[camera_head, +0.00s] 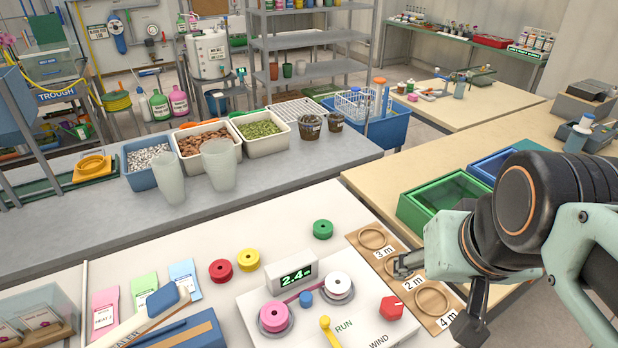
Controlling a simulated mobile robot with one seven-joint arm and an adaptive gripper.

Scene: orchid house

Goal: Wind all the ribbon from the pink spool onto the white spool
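The white winding machine (255,299) stands at the front of the near table. The pink spool (274,317) sits on its left post and the white spool (337,286) on its right one. The display (292,275) reads 2.4. A yellow lever (325,323) stands left of the word RUN. A red knob (391,308) is above the word WIND. My gripper (402,266) is over the brown board, right of the machine, touching none of its controls; its finger gap is unclear.
The brown board (408,293) has round recesses labelled 3 m, 2 m and 4 m. Red (220,271), yellow (248,260) and green (323,229) spools lie behind the machine. A green crate (443,200) is beyond my gripper. Seed packets (145,293) lie left.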

